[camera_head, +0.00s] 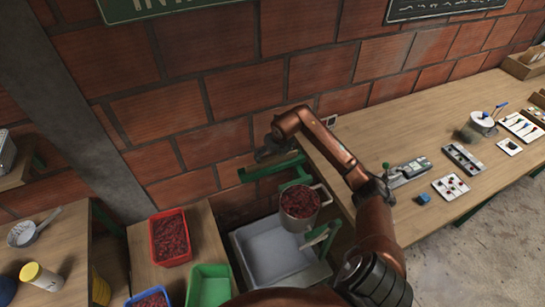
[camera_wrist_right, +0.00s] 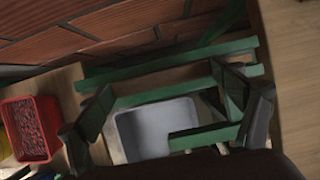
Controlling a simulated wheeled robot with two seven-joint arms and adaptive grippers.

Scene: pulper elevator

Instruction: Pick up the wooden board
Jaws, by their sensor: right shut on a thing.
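No separate wooden board can be made out in either view. My right gripper (camera_head: 272,150) reaches in over the gap between the tables, at a green bar (camera_head: 270,168) beside the brick wall. In the right wrist view its two dark fingers stand wide apart, with a green bar (camera_wrist_right: 165,94) spanning between them. It looks shut on this bar, though the contact is hard to see. My left gripper is not in view.
Below the gripper are a metal pot of red cherries (camera_head: 300,202) and a grey tub (camera_head: 276,254). A red crate of cherries (camera_head: 170,238) and a green crate (camera_head: 209,287) stand left. A long wooden table (camera_head: 400,130) with small tools fills the right.

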